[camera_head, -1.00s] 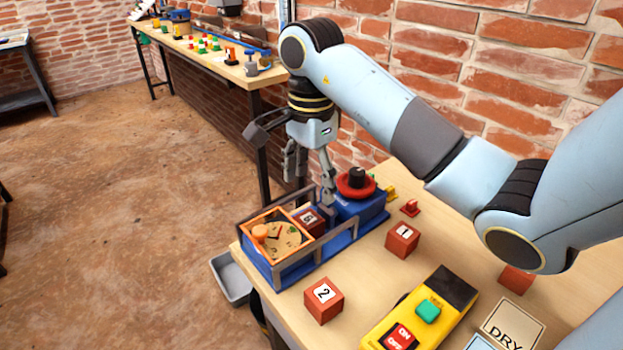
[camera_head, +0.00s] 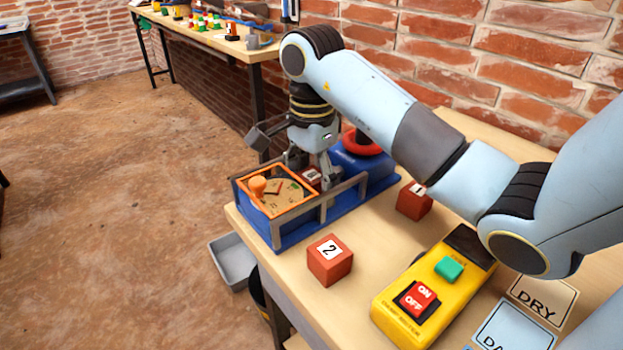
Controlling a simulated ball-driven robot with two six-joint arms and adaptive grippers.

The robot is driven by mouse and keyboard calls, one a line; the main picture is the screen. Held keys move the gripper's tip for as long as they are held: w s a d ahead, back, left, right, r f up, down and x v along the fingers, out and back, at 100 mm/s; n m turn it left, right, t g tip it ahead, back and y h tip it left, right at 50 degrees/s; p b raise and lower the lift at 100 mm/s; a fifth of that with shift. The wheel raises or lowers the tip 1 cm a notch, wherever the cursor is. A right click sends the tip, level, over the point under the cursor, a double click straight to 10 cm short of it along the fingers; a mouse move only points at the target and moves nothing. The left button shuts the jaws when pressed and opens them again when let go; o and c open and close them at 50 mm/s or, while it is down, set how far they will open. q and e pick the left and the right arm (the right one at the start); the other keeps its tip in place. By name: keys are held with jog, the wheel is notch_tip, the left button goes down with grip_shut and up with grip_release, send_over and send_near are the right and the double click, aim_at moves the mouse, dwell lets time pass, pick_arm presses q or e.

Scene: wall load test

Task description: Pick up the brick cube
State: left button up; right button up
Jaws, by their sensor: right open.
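A brick-red cube (camera_head: 311,178) with a white number label sits inside the railed blue tray (camera_head: 285,243), partly hidden by my gripper. My right gripper (camera_head: 314,172) is open and points down with its fingers around the top of this cube; I cannot tell whether they touch it. A second brick-red cube (camera_head: 330,265), marked 2, stands on the bench in front of the tray. My left gripper is not in view.
An orange-framed panel (camera_head: 270,192) with a knob fills the tray's left end. A red ring (camera_head: 362,146) is on its right end. A yellow ON/OFF box (camera_head: 430,290) and a DRY card (camera_head: 545,298) lie to the right. A grey bin (camera_head: 233,264) is below the bench edge.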

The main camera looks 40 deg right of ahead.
jog(key=shift+c, duration=0.2)
grip_shut()
jog(key=shift+r, duration=0.1)
